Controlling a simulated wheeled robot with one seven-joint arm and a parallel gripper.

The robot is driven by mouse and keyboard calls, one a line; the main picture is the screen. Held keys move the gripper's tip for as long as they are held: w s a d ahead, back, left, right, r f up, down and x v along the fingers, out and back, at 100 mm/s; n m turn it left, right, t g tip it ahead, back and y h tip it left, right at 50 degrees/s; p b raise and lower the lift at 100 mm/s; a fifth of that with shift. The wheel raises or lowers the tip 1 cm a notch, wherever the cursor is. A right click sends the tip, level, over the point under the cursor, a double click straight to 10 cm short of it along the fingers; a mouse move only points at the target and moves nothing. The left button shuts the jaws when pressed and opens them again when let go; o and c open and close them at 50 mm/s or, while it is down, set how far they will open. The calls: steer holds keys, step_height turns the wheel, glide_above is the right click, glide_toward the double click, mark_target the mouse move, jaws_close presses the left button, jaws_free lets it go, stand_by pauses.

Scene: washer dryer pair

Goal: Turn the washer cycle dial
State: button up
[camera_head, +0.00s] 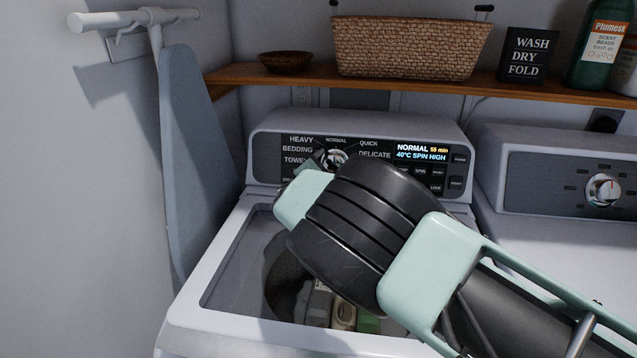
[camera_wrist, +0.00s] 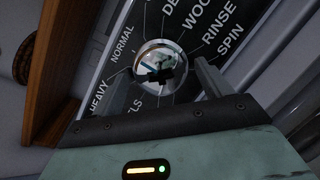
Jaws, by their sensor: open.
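The washer cycle dial (camera_head: 337,157) is a round silver knob on the dark panel of the left machine, partly hidden by my arm in the head view. In the wrist view the dial (camera_wrist: 160,64) shows fully, ringed by cycle names. My gripper (camera_wrist: 162,74) is open, with one finger at each side of the dial in the picture. I cannot tell whether the fingers touch it. In the head view my gripper (camera_head: 318,163) is mostly hidden behind my wrist. The washer display (camera_head: 420,152) reads NORMAL, 55 min, 40°C, SPIN HIGH.
The washer (camera_head: 190,318) has a glass lid with items visible below. A dryer (camera_head: 570,250) with its own knob stands to the right. A wooden shelf (camera_head: 400,84) above holds a wicker basket (camera_head: 410,45), a bowl, a sign and bottles. An ironing board (camera_head: 195,150) hangs at left.

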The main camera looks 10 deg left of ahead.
steer(key=b+v, duration=0.3)
steer(key=v, duration=1.3)
steer(key=shift+s+b, duration=0.25)
steer(key=shift+b, duration=0.1)
steer(key=shift+a, duration=0.1)
